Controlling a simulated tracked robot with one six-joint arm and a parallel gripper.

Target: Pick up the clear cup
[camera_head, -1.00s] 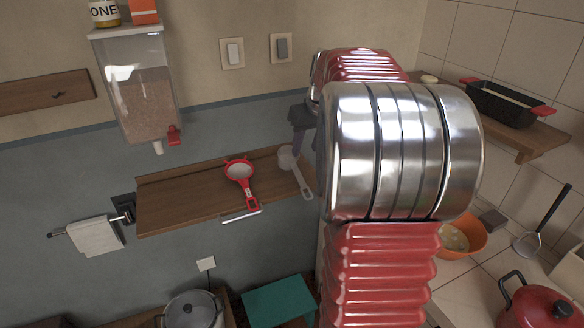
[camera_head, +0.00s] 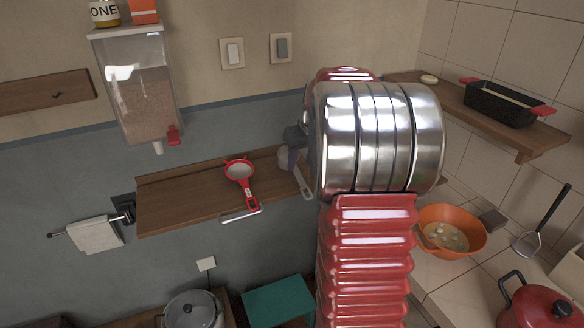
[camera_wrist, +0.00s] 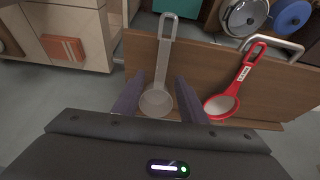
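The clear cup is a greyish, see-through measuring cup with a long handle. In the wrist view the cup (camera_wrist: 157,103) lies on the wooden shelf (camera_wrist: 137,62), its bowl nearest me and its handle pointing away. My gripper (camera_wrist: 160,79) is open, with one dark finger on each side of the bowl and a visible gap to each. Whether the fingers are level with the cup is unclear. In the head view the cup (camera_head: 304,187) shows at the right end of the shelf, its bowl partly hidden by my gripper.
A dispenser (camera_head: 143,105) hangs above the shelf's left end. An orange bowl (camera_head: 466,223) stands on the tiled counter at right.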

